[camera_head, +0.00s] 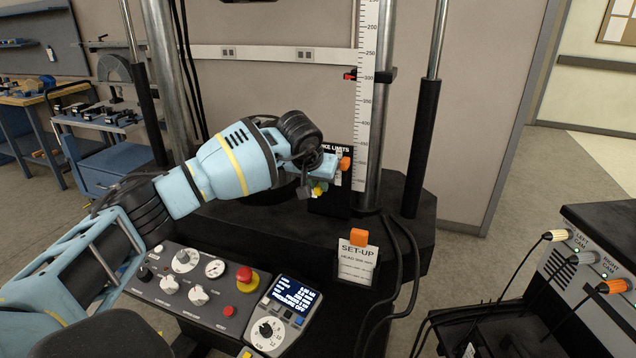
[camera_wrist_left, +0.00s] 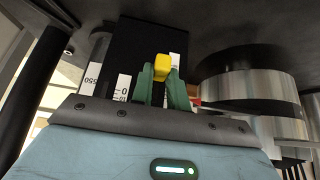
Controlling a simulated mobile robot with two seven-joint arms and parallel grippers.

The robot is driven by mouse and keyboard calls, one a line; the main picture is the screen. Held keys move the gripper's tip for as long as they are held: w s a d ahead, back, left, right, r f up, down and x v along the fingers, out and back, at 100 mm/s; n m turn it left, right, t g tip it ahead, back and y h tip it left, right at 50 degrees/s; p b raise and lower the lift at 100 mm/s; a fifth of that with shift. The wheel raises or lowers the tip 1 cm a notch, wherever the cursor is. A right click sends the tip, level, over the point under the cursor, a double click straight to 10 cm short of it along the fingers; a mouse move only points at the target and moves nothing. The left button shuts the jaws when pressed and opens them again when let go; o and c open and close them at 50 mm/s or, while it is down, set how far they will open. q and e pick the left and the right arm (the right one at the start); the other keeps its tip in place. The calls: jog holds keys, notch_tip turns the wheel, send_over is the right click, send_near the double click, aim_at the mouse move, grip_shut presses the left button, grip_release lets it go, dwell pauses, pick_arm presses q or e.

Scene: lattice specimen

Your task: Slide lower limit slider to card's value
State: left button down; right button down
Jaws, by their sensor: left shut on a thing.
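The stroke limits panel (camera_head: 333,208) is a black upright plate, partly hidden behind my left gripper (camera_head: 317,187). A yellow slider knob (camera_head: 321,191) sits low on it, and an orange knob (camera_head: 345,163) sits higher up. In the left wrist view, my gripper's green fingers (camera_wrist_left: 162,82) are shut on the yellow knob (camera_wrist_left: 162,62). White scale strips (camera_wrist_left: 123,88) show beside them; the knob's exact reading cannot be told. The white SET-UP card (camera_head: 356,264), under an orange clip (camera_head: 359,237), stands in front of the panel; its small value text is too blurred to read.
A tall ruler (camera_head: 366,80) with a red pointer (camera_head: 350,76) runs up beside the steel column. A control box (camera_head: 208,290) with a red button and a display (camera_head: 294,296) lies in front. Black cables (camera_head: 404,262) hang right of the card. A dark cabinet stands right.

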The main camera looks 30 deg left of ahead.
jog(key=shift+w+r, duration=0.1)
pick_arm(q)
jog(key=c, duration=1.3)
grip_release()
jog(key=shift+r, duration=0.1)
jog(key=shift+p+v, duration=1.55)
jog(key=shift+v, duration=1.45)
pick_arm(e)
jog(key=w+r+t, duration=0.1)
jog(key=w+r, duration=0.3)
jog(key=r, duration=0.1)
jog(key=shift+r, duration=0.2)
jog(key=shift+f, duration=0.15)
